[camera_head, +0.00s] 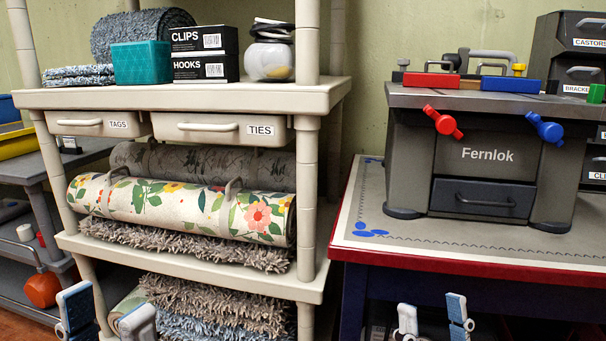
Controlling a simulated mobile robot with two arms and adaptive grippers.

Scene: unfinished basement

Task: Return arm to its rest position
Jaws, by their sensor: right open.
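My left gripper (107,315) shows at the bottom left edge of the head view, its two white and blue fingertips apart with nothing between them. It appears in front of the lower part of the beige shelf unit (190,97). My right gripper (432,318) shows at the bottom right of centre, its fingertips also apart and empty. It appears below the front edge of the red-edged workbench (460,262). Both arms behind the fingertips are out of view.
The shelf holds a floral roll (180,207), shaggy rugs (185,243), two labelled drawers and boxes. A grey Fernlok toy bench (487,155) stands on the workbench. An orange rounded object (42,289) is at the lower left. The workbench's front strip is mostly clear.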

